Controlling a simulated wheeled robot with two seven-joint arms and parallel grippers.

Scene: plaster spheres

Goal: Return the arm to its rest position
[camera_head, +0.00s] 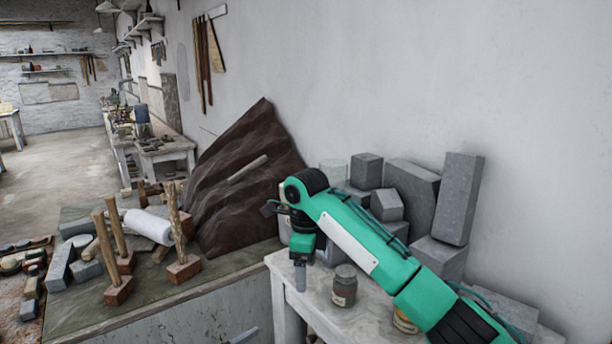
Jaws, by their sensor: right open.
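My right arm (372,250) is green with black joints and comes in from the lower right. It reaches over the small white table, with its wrist bent downward. My right gripper (300,280) hangs near the table's left edge, to the left of a dark jar (344,286). It is open, and I see nothing held in it. My left gripper is not in view.
Grey stone blocks (411,190) stand on the white table (284,290) behind my arm. A workbench (200,296) at left holds wooden mallets (119,288), a white roll (148,227) and a large brown rock slab (240,185). A yellow-labelled jar (405,324) is close to my arm.

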